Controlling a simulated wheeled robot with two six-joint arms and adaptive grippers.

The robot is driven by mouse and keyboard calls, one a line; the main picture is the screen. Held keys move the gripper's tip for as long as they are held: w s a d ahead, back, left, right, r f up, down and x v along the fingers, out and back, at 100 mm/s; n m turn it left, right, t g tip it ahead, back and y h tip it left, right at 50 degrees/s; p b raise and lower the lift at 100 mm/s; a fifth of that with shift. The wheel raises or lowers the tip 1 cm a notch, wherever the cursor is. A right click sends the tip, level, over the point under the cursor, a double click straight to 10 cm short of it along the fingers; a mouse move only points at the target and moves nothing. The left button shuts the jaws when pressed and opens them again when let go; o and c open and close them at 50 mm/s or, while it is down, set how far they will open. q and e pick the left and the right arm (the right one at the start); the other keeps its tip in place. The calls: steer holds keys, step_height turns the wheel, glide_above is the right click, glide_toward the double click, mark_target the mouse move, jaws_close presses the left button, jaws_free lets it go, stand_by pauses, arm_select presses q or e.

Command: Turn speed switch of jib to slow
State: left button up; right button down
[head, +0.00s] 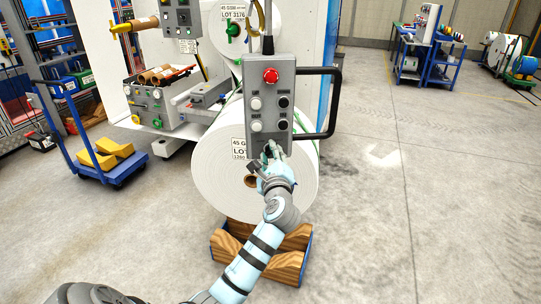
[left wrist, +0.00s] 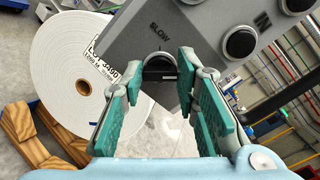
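The grey hoist pendant (head: 270,92) hangs in the middle of the head view, with a red stop button (head: 271,76) and several black and white buttons. In the left wrist view the pendant (left wrist: 125,38) is tilted, and the black speed switch (left wrist: 159,68) sits near its lower corner beside the word SLOW. My left gripper (head: 272,152) is at the pendant's lower end. In the left wrist view its teal finger pads are apart, one on each side of the switch, with no clear contact. In the head view my gripper hides the switch. My right gripper is out of view.
A large white roll (head: 222,176) stands behind the pendant on a wooden cradle (head: 292,262). The black pendant handle (head: 335,102) sticks out to the right. A blue cart (head: 118,168) with yellow blocks is at left.

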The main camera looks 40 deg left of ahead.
arm_select(q)
jaws_close()
steer(key=shift+n, duration=0.3)
steer(key=n, duration=0.2)
steer(key=shift+n, duration=0.3)
steer(key=n+b, duration=0.1)
steer(key=n, duration=0.4)
steer(key=shift+f+b, duration=0.15)
steer(key=shift+b, duration=0.15)
steer(key=n+b, duration=0.2)
steer(key=n, duration=0.4)
steer(key=shift+w+n+b, duration=0.1)
steer(key=shift+n+b, duration=0.85)
steer(key=shift+n, duration=0.85)
steer(key=shift+r, duration=0.2)
